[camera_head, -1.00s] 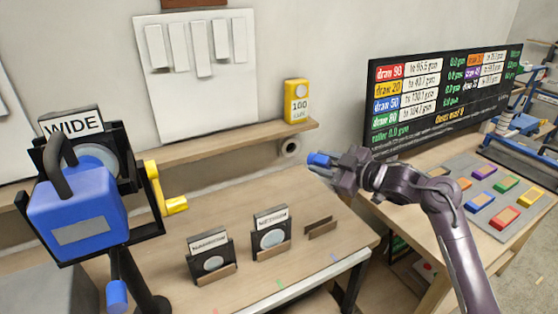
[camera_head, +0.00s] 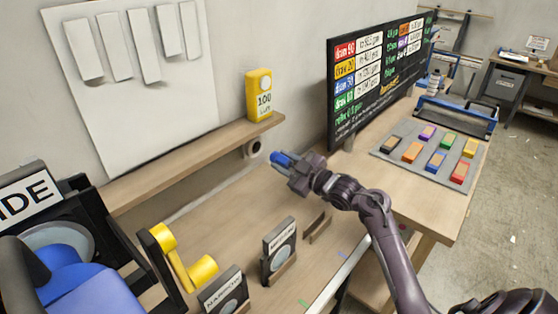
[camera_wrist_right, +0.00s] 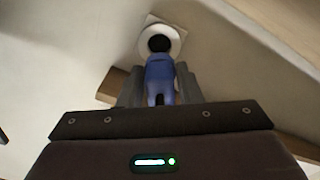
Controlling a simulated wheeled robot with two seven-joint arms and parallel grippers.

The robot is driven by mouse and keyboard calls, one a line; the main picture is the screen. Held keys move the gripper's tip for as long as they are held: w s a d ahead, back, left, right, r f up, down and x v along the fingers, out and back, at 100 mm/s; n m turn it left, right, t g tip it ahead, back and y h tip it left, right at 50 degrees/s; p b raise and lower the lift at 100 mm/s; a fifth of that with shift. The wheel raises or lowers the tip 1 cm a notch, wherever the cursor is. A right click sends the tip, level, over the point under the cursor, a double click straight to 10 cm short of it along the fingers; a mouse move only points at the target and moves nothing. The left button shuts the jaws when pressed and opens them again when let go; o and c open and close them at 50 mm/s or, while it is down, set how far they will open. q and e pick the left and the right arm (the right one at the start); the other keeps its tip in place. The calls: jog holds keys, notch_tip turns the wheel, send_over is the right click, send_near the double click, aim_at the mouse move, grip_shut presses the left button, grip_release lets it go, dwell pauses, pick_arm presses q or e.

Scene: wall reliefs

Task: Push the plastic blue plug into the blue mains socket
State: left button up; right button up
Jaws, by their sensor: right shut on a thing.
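My right gripper (camera_head: 292,166) is shut on the blue plug (camera_head: 279,159), whose front end points left toward the wall. In the right wrist view the plug (camera_wrist_right: 160,80) sits between the two grey fingers. My left gripper is not in view.
A wooden shelf (camera_head: 190,150) with a yellow canister (camera_head: 259,95) runs above the socket. Framed lenses (camera_head: 279,252) stand on the bench below. A dark board (camera_head: 375,80) stands right of the arm.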

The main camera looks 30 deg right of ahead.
aim_at(276, 158)
jog(key=shift+s+d, duration=0.15)
jog(key=shift+w+a+b, duration=0.2)
jog(key=shift+w+b, duration=0.1)
jog(key=shift+w, duration=0.2)
jog(key=b+x, duration=0.1)
jog(key=x, duration=0.1)
jog(key=shift+w+a+f, duration=0.1)
jog(key=shift+w, duration=0.15)
jog(key=shift+b+x, duration=0.45)
jog(key=shift+x, duration=0.65)
dwell(0.9)
jog(key=shift+b+x, duration=0.35)
jog(key=shift+x, duration=0.65)
